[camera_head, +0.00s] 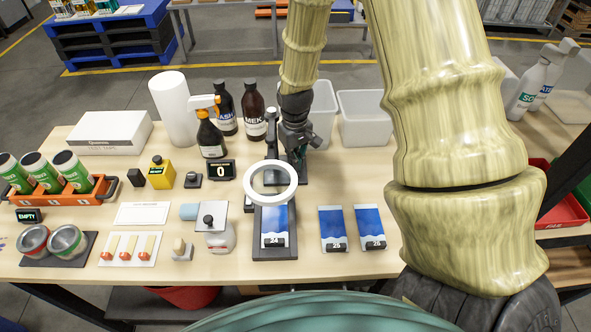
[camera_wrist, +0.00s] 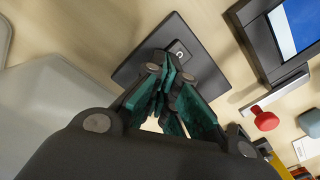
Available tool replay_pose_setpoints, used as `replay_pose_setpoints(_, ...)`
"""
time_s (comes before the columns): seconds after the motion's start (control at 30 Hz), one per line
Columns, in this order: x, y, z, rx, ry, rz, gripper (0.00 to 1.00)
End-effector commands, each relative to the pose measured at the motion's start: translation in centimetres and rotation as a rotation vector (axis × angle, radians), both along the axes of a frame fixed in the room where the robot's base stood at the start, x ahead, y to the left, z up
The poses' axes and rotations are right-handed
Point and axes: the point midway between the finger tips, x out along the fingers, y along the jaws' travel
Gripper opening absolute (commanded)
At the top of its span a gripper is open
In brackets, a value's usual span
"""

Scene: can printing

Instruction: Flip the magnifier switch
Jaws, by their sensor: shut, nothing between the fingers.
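The magnifier (camera_head: 250,181) is a white ring over a dark stand that holds a blue and white card (camera_head: 274,228). Its dark post rises behind the ring, beside my gripper. My gripper (camera_head: 300,157) is behind and to the right of the ring, pointing down, with its fingers closed together and empty. In the wrist view, the green-padded fingertips (camera_wrist: 168,78) are over a dark square plate (camera_wrist: 137,70). A small switch with a white mark (camera_wrist: 180,52) shows on that plate, just beyond the fingertips. I cannot tell whether they touch it or which way it is set.
Grey bins (camera_head: 365,119) stand behind on the right. Spray and dark bottles (camera_head: 253,112) stand behind on the left. Two blue cards (camera_head: 333,221) lie right of the stand. A red knob (camera_wrist: 265,118) shows at the right in the wrist view.

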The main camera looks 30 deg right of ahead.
Motion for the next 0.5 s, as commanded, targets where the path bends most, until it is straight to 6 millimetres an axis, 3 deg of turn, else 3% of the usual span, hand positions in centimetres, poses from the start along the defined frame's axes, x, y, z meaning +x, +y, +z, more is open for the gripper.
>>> replay_pose_setpoints(0.5,-0.03,0.01,-0.28,0.0,0.001,0.0,0.0)
